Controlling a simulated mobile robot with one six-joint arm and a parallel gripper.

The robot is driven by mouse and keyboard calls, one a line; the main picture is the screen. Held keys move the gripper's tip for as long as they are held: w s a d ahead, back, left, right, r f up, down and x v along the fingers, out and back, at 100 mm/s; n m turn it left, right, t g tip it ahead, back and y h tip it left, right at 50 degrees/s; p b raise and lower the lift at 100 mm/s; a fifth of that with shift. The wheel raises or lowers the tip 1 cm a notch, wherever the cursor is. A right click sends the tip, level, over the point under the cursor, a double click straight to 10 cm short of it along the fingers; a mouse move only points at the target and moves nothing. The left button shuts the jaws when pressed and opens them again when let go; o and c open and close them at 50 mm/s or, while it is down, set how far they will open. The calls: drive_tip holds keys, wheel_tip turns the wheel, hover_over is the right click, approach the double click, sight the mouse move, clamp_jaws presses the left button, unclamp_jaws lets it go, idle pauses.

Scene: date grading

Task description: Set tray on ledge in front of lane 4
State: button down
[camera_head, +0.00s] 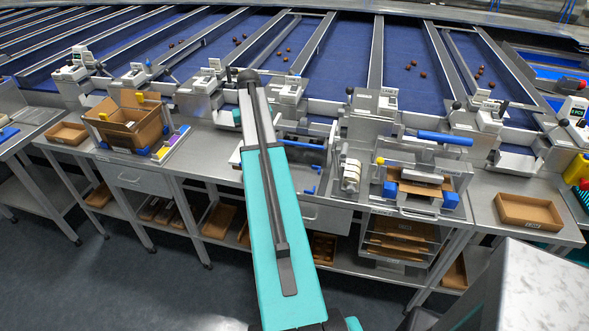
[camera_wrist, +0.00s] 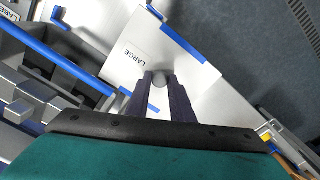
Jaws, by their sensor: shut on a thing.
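My gripper shows in the wrist view (camera_wrist: 160,82), its dark fingers closed on a small grey rounded piece (camera_wrist: 160,78). What that piece belongs to I cannot tell. Below it is a pale metal ledge (camera_wrist: 128,72) with a "LARGE" label (camera_wrist: 127,56) and blue strips (camera_wrist: 182,43) along its edges. In the head view my arm hides the fingers and most of this ledge (camera_head: 237,157); blue strips (camera_head: 303,143) show to its right. No tray is clearly visible in the fingers. Lane numbers are too small to read.
Brown open trays stand on the bench at left (camera_head: 68,133) and right (camera_head: 530,210). A carton (camera_head: 127,122) sits left of my arm. A machine with a white roll (camera_head: 350,175) and a clear-sided unit (camera_head: 415,185) stand to the right. Blue lanes (camera_head: 410,75) lie behind.

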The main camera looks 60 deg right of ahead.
drive_tip(key=shift+w+a, duration=0.25)
drive_tip(key=shift+w, duration=0.65)
drive_tip(key=shift+w+a, duration=0.25)
drive_tip(key=shift+w, duration=0.65)
drive_tip(key=shift+w+a, duration=0.25)
drive_tip(key=shift+w, duration=0.65)
drive_tip(key=w+a, duration=0.2)
drive_tip(key=w, duration=0.7)
drive_tip(key=shift+w+a+p, duration=0.15)
drive_tip(key=shift+a+p, duration=0.15)
drive_tip(key=shift+p, duration=0.15)
drive_tip(key=shift+f+b, duration=0.95)
drive_tip(key=shift+f, duration=1.6)
idle(1.4)
